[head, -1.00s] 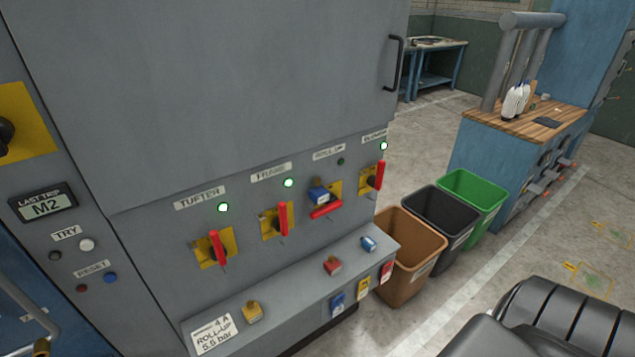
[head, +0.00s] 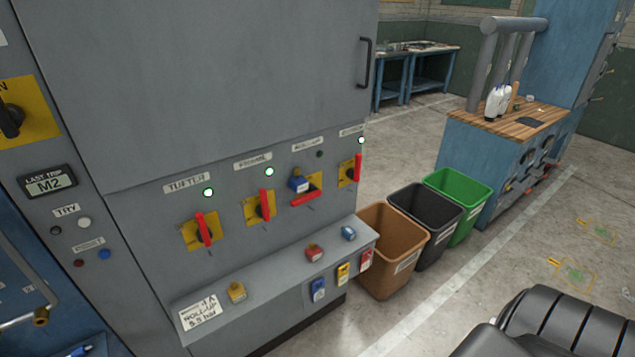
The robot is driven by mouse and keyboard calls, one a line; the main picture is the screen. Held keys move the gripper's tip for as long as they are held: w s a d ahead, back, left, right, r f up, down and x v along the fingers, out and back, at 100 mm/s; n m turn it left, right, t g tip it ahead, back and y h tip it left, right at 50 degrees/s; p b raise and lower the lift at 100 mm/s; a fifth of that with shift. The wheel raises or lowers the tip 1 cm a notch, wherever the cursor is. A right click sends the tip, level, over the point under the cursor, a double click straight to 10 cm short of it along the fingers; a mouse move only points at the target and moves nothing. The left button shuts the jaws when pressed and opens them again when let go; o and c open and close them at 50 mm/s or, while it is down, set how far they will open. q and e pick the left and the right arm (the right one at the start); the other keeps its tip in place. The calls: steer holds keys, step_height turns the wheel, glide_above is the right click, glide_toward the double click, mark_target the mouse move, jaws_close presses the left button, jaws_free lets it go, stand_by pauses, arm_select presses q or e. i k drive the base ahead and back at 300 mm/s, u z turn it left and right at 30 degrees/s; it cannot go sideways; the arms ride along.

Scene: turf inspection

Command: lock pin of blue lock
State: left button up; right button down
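A blue padlock (head: 298,182) sits on the yellow plate of the ROLL-UP switch, above its red handle (head: 306,198), which lies nearly level. Its pin is too small to make out. A second blue lock (head: 348,233) lies on the grey ledge (head: 272,272) below, at the right end. A red lock (head: 314,252) and a yellow lock (head: 237,291) also stand on the ledge. Neither of my grippers shows in the view.
Three other red switch handles stand upright, with lit lamps above. Blue (head: 318,290), yellow (head: 343,274) and red tags (head: 366,259) hang on the ledge front. Brown (head: 392,250), black (head: 425,222) and green bins (head: 458,200) stand right of the cabinet.

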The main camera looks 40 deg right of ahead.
mark_target(298, 185)
steer(key=k, duration=0.25)
steer(key=z, duration=0.4)
steer(key=i, duration=1.1)
steer(key=u, duration=0.45)
